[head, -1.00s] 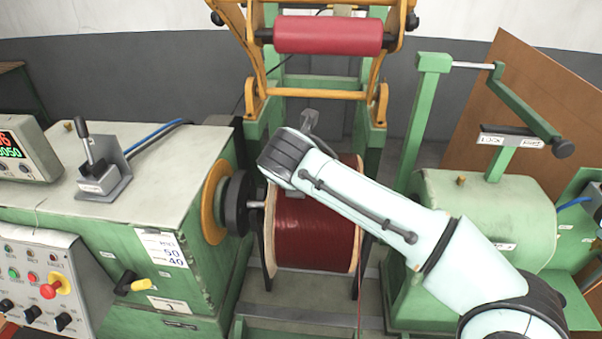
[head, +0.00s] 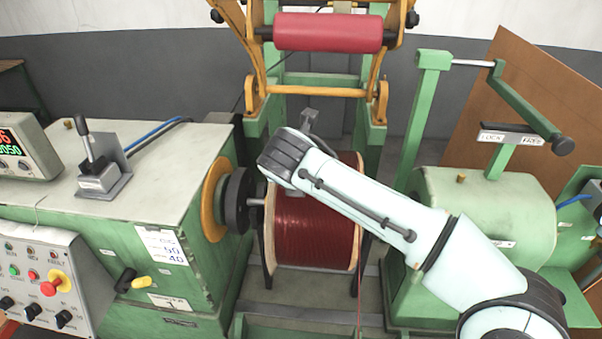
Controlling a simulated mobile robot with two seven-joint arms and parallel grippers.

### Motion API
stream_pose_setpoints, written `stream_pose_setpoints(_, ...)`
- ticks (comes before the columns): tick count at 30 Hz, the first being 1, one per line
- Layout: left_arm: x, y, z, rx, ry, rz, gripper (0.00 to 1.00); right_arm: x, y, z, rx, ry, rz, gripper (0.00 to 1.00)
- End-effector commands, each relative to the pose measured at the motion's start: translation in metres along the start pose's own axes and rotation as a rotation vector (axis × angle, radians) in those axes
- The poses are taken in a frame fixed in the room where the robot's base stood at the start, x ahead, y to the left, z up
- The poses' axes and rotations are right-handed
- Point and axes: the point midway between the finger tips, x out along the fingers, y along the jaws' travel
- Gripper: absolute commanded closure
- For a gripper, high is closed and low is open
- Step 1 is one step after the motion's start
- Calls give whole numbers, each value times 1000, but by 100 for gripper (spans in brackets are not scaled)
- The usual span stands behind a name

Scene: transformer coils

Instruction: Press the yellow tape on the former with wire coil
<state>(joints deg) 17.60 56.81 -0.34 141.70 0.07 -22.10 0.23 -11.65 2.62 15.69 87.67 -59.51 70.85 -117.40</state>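A spool of dark red wire (head: 313,232) with pale flanges sits in the middle, below the red roller. My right arm crosses in front of it from the lower right, hiding its upper part. A grey part at the arm's far end, likely my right gripper (head: 310,119), shows just above the dark wrist. Its fingers are not clear, so I cannot tell whether it is open or touches anything. A shaft (head: 256,202) points from the left machine towards the spool. I cannot make out yellow tape or a separate former. My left gripper is out of view.
The green winding machine (head: 110,235) with a lever (head: 90,150) and control panel (head: 45,285) stands left. A red roller (head: 328,33) in a yellow frame hangs above. A green tailstock (head: 490,215) with a crank arm (head: 530,105) stands right. A brown board leans behind it.

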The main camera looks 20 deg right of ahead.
Motion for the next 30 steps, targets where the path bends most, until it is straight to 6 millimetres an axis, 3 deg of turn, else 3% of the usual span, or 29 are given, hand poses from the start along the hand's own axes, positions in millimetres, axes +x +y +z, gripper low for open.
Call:
stream_pose_setpoints(14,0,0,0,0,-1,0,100,1,0,-1,0,1,-1,100)
stream_pose_setpoints(17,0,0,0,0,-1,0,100,1,0,-1,0,1,-1,74)
stream_pose_setpoints(18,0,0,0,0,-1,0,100,1,0,-1,0,1,-1,71)
stream_pose_setpoints(23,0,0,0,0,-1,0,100,1,0,-1,0,0,-1,71)
stream_pose_setpoints(24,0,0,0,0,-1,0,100,1,0,-1,0,0,-1,67)
stream_pose_setpoints(27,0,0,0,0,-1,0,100,1,0,-1,0,0,0,37)
stream_pose_setpoints(30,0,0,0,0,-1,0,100,1,0,-1,0,0,0,37)
